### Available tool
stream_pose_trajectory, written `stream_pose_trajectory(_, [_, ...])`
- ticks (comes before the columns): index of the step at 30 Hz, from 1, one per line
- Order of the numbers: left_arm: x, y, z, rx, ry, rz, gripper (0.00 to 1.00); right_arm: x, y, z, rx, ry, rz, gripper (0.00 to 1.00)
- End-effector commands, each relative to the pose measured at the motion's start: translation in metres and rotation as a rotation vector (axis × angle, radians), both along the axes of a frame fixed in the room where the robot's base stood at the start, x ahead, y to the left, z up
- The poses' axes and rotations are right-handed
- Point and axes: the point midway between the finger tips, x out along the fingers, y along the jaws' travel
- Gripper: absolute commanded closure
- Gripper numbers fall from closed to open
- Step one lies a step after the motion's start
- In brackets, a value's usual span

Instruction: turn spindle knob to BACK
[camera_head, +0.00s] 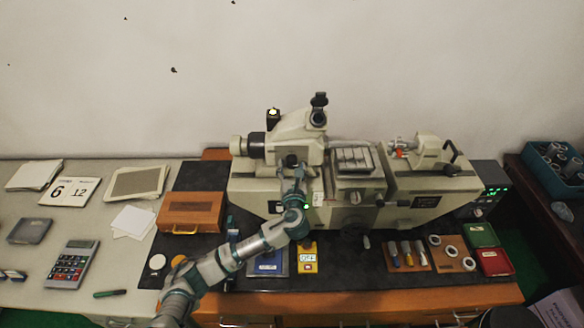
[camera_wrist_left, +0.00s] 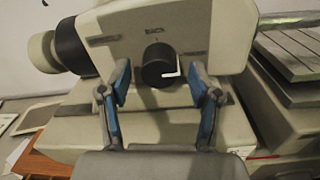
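The spindle knob (camera_wrist_left: 157,66) is a round black knob on the cream machine's front face. A white mark shows on its right lower part. A small label above it (camera_wrist_left: 155,30) seems to read BACK, and blurred labels sit to its left and right. In the head view the knob (camera_head: 291,160) is a dark spot just above my left gripper (camera_head: 293,176). In the left wrist view the blue-padded fingers of the left gripper (camera_wrist_left: 162,82) stand apart, one on each side of the knob, with gaps visible. My right gripper is not in view.
The cream machine (camera_head: 410,206) fills the back of the dark mat. A wooden box (camera_head: 191,212), yellow gauge (camera_head: 307,258), blue case (camera_head: 268,263) and several handled tools (camera_head: 408,254) lie in front. A calculator (camera_head: 73,264) is on the left table.

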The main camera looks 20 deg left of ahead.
Motion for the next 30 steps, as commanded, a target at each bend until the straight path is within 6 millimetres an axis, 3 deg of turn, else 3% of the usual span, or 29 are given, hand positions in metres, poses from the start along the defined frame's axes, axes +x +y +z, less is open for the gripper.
stream_pose_trajectory(1, [0.0,0.0,0.0,0.0,0.0,0.0,0.47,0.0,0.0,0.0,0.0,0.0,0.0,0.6])
stream_pose_trajectory(7, [0.0,0.0,0.0,0.0,0.0,0.0,0.97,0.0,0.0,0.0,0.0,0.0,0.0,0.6])
stream_pose_trajectory(20, [0.0,-0.001,0.001,-0.074,-0.021,-0.001,0.97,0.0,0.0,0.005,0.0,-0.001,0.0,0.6])
stream_pose_trajectory(30, [0.0,-0.001,0.001,-0.332,-0.093,0.001,0.97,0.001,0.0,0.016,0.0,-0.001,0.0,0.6])
